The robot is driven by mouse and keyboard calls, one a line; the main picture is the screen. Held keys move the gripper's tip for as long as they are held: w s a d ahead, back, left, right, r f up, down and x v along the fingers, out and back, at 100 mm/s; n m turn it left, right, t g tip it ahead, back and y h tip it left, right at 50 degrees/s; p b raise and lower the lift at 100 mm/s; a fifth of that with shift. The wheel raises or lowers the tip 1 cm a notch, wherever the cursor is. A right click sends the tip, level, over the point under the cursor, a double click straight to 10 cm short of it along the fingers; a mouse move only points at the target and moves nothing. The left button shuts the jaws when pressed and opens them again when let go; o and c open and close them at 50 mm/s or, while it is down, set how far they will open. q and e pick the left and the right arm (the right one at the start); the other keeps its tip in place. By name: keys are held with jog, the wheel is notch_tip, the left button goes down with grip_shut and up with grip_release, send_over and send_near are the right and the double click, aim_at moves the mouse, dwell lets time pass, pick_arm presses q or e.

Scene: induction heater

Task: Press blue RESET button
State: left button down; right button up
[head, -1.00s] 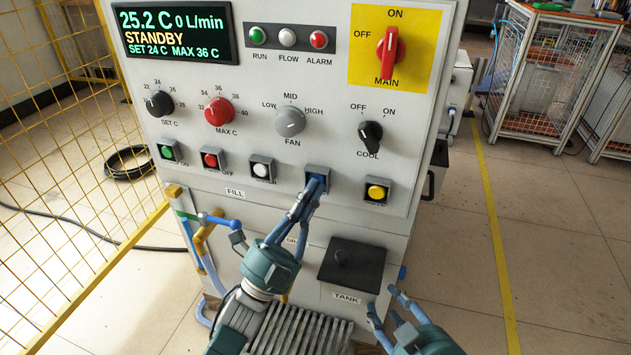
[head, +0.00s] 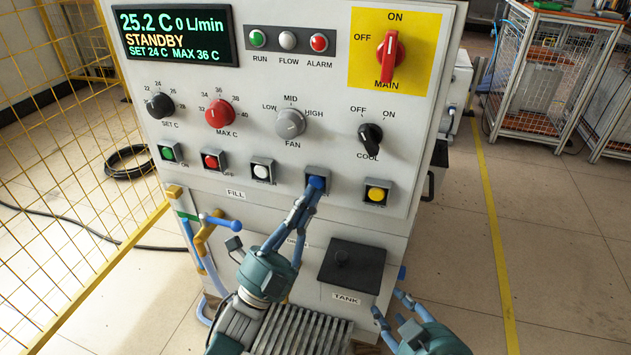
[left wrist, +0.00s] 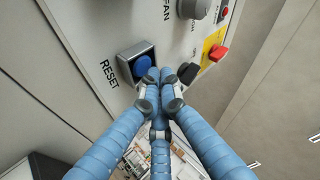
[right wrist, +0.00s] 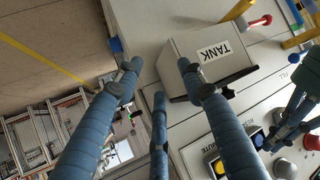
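The blue RESET button (head: 316,183) sits in a dark square housing on the light grey panel, between the white and yellow buttons. In the left wrist view the blue button (left wrist: 142,66) shows beside the RESET label. My left gripper (head: 311,196) has its fingers drawn together, with nothing between them. Its tips are at the lower edge of the button in the head view; in the left wrist view the fingertips (left wrist: 161,75) are just right of it. I cannot tell whether they touch it. My right gripper (head: 389,302) is open and empty, low and right, near the TANK box.
Green (head: 167,153), red (head: 211,161), white (head: 262,171) and yellow (head: 377,194) buttons share the row. Knobs sit above it. The display (head: 175,33) reads STANDBY. A dark TANK lid (head: 352,266) juts out below.

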pick_arm(q)
jog(key=shift+s, duration=0.1)
pick_arm(e)
jog(key=shift+s+d+f, duration=0.1)
jog(key=shift+s+f, duration=0.15)
jog(key=shift+f, duration=0.1)
jog(key=shift+s+f, duration=0.1)
jog(key=shift+f, duration=0.05)
pick_arm(q)
jog(key=shift+s+a+p, duration=0.25)
jog(key=shift+s+p, duration=0.1)
jog(key=shift+s, duration=0.45)
jog(key=shift+s+a+p, duration=0.3)
jog(key=shift+s, duration=0.5)
jog(key=shift+s+a+p, duration=0.25)
jog(key=shift+s+p, duration=0.1)
jog(key=shift+s, duration=0.45)
pick_arm(e)
jog(key=s+d+f+g+h, duration=0.1)
jog(key=s+d+f+g, duration=0.2)
jog(key=s, duration=0.7)
jog(key=shift+f+g, duration=1.4)
jog(key=shift+f, duration=0.35)
jog(key=shift+s+d, duration=0.1)
